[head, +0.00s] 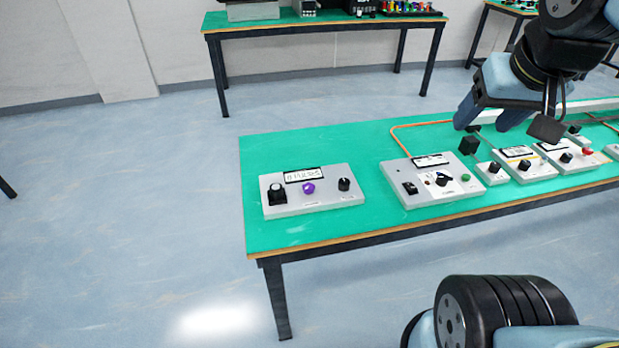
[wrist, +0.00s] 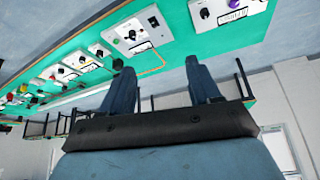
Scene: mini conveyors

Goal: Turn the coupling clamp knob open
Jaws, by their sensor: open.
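My gripper (head: 487,118) hangs above the right part of the green table in the head view, its two blue fingers apart and empty. The fingers also show in the wrist view (wrist: 160,68), with nothing between them. A grey control box (head: 312,205) at the table's left end carries a purple knob (head: 308,188), a black knob (head: 344,184) and a black switch (head: 276,190). A second box (head: 420,203) has a black-and-white dial (head: 443,179) and a green button (head: 465,177). The labels are too small to read, so I cannot tell which knob is the coupling clamp knob.
Smaller boxes (head: 524,178) with black knobs line the green table (head: 345,235) to the right. A small black block (head: 468,145) stands near my fingers. The table is bare between the two left boxes. Another green table (head: 290,27) stands behind, with open floor between.

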